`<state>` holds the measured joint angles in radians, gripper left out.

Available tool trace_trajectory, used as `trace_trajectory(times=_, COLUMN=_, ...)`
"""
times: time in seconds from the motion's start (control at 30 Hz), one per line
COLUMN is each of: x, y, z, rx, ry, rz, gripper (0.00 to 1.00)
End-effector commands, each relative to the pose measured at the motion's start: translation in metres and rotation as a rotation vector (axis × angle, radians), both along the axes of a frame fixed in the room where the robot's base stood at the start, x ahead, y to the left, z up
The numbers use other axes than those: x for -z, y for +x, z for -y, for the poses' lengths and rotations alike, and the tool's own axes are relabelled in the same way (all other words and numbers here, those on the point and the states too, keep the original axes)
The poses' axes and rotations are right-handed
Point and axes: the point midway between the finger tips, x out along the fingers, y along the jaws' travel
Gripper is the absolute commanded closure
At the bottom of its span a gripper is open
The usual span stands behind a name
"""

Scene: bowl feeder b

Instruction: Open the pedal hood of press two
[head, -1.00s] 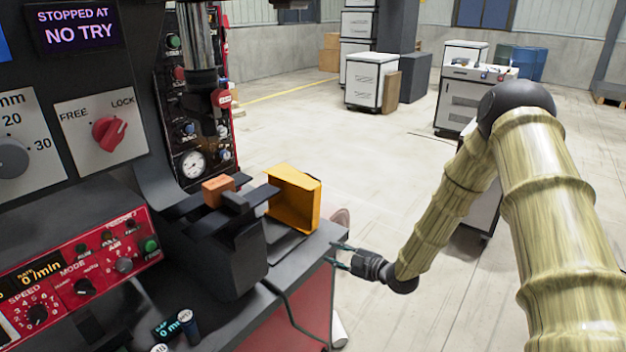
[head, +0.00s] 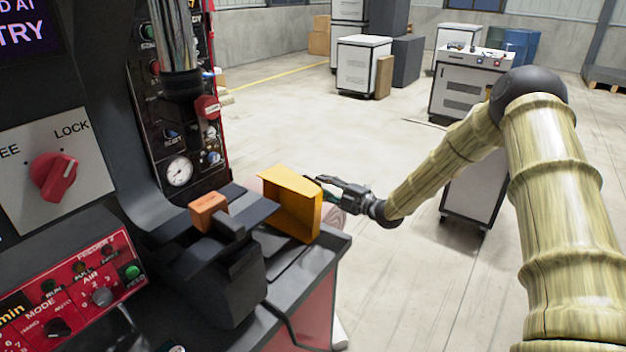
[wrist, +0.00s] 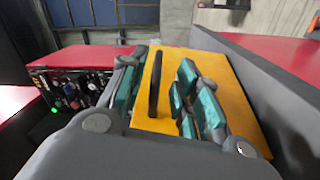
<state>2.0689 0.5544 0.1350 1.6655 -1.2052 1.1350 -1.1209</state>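A yellow box-like hood (head: 292,204) stands at the far right corner of the dark press table, its hollow side facing the press. In the wrist view its yellow face (wrist: 228,72) carries a black bar handle (wrist: 155,84). My gripper (head: 322,187) is just right of the hood in the head view. In the wrist view my gripper (wrist: 160,88) is open, its teal-padded fingers on either side of the handle with gaps showing. I cannot tell whether the fingertips touch the yellow face. Any pedal inside is hidden.
The dark press table (head: 290,282) has an orange block (head: 208,212) on a dark fixture left of the hood. A red control panel (head: 75,290) and a FREE/LOCK knob (head: 53,176) are at left. Open floor lies right, with grey cabinets (head: 470,85) farther back.

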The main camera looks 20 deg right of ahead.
Motion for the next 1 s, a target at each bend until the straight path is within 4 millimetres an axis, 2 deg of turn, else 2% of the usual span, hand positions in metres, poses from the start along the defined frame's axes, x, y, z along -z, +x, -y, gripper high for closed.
trace_trajectory(times=0.3, x=-0.002, y=0.029, z=-0.022, rx=0.002, ry=0.0, rz=0.0, gripper=0.68)
trace_trajectory(times=0.73, x=-0.002, y=0.035, z=-0.027, rx=0.002, ry=0.001, rz=-0.001, gripper=0.68)
trace_trajectory(times=0.9, x=-0.002, y=0.035, z=-0.027, rx=0.002, ry=0.001, rz=-0.001, gripper=0.99)
trace_trajectory(times=1.0, x=-0.002, y=0.035, z=-0.026, rx=0.002, ry=0.001, rz=-0.001, gripper=1.0)
